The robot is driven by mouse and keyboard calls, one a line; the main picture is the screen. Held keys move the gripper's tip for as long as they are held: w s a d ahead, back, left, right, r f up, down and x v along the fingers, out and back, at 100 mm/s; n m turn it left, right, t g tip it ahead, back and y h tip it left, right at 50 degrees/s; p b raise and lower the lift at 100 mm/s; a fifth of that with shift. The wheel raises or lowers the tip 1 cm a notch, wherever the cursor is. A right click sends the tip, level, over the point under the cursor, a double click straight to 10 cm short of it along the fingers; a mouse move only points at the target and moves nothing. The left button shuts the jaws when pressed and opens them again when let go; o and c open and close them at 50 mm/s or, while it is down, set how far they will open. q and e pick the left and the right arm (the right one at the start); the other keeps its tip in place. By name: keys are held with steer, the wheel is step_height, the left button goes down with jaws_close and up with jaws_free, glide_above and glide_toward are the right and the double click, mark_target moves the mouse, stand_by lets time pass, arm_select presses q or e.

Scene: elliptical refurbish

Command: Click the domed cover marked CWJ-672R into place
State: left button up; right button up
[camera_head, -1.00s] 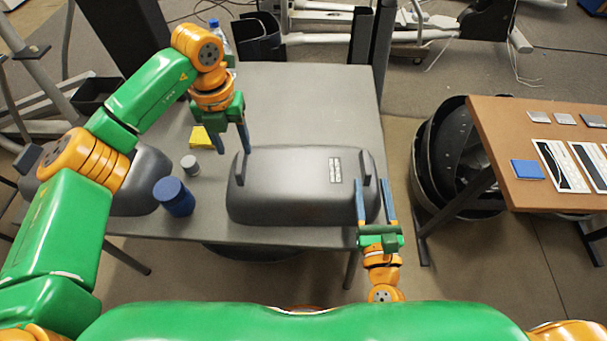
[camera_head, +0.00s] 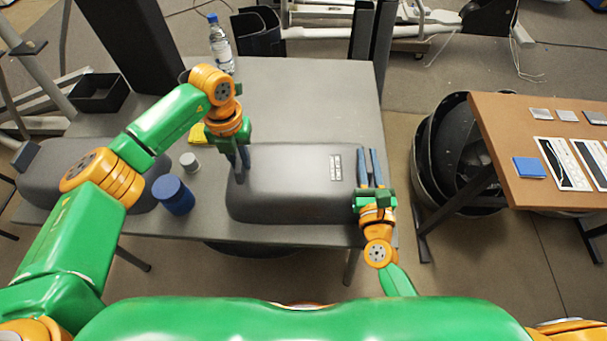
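A dark grey domed cover (camera_head: 290,190) lies on the grey table, with an upright handle at each end. A small label sits near its right end; its text is too small to read. My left gripper (camera_head: 241,172) is at the left handle, its fingers close together and seemingly shut on it. My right gripper (camera_head: 370,163) is at the right handle, its fingers close on either side of it. The fingers largely hide both handles. A second grey domed cover (camera_head: 50,165) lies at the left, partly hidden behind my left arm.
A blue cylinder (camera_head: 174,196), a small grey cylinder (camera_head: 189,161) and a yellow block (camera_head: 198,134) stand left of the cover. A water bottle (camera_head: 220,45) is at the table's far edge. The table (camera_head: 315,95) behind the cover is clear. A brown table (camera_head: 500,120) stands right.

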arm_select(q)
jaws_close()
arm_select(e)
jaws_close()
stand_by(0.8)
arm_select(q)
steer(key=shift+r, duration=0.1)
